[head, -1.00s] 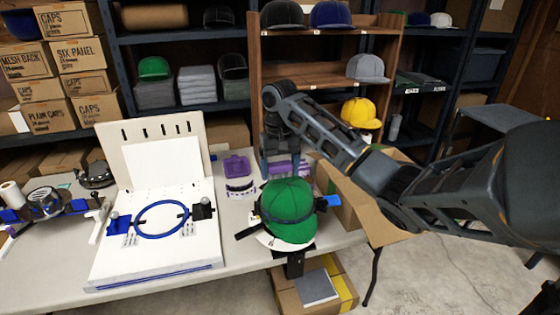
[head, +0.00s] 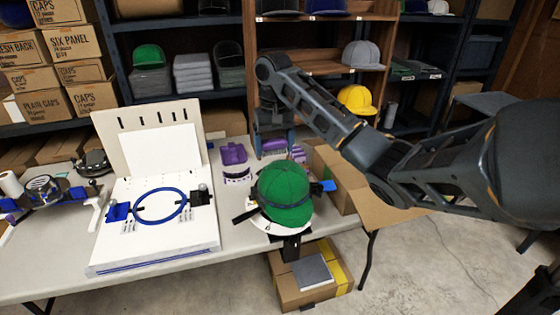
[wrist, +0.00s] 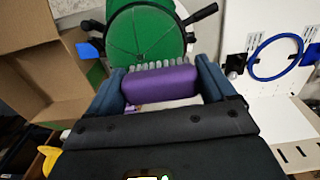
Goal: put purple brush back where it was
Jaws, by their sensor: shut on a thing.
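The purple brush (wrist: 162,85) has a purple back and a row of pale bristles. In the wrist view it lies crosswise between the two fingers of my gripper (wrist: 163,76), which is shut on it. The bristles face the green cap (wrist: 146,35) beyond. In the head view my gripper (head: 274,154) hangs over the back of the table, behind the green cap (head: 284,190), with purple of the brush (head: 273,144) showing between its fingers. Whether the brush touches anything below is hidden.
A purple tray (head: 233,153) lies left of my gripper. More purple items (head: 298,154) sit just right of it. A white hoop stand with a blue hoop (head: 160,205) fills the table's left middle. An open cardboard box (head: 333,172) stands at the right, shelves behind.

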